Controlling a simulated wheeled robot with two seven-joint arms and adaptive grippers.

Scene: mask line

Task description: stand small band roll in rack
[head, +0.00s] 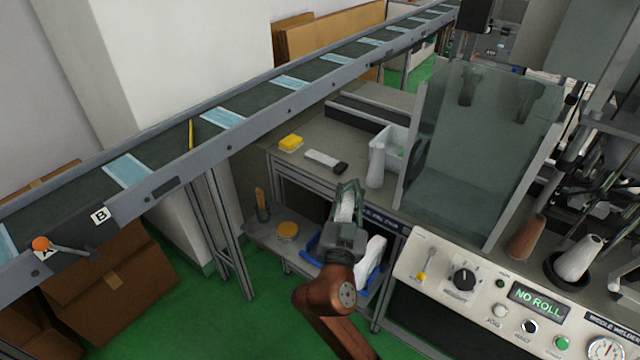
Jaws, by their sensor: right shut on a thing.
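My right gripper (347,196) is in the middle of the view, in front of the bench. It is shut on a small white roll (346,209), which shows between the fingers and is partly hidden by them. Below and behind it, a blue rack (311,256) on the lower shelf is mostly covered by my wrist. A larger white roll (373,256) leans at the rack's right side. My left gripper is not in view.
A white bottle-like object (376,166), a black-handled tool (327,161) and a yellow block (291,142) are on the bench. A control panel (480,290) reading "NO ROLL" stands right; a conveyor (260,112) runs behind.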

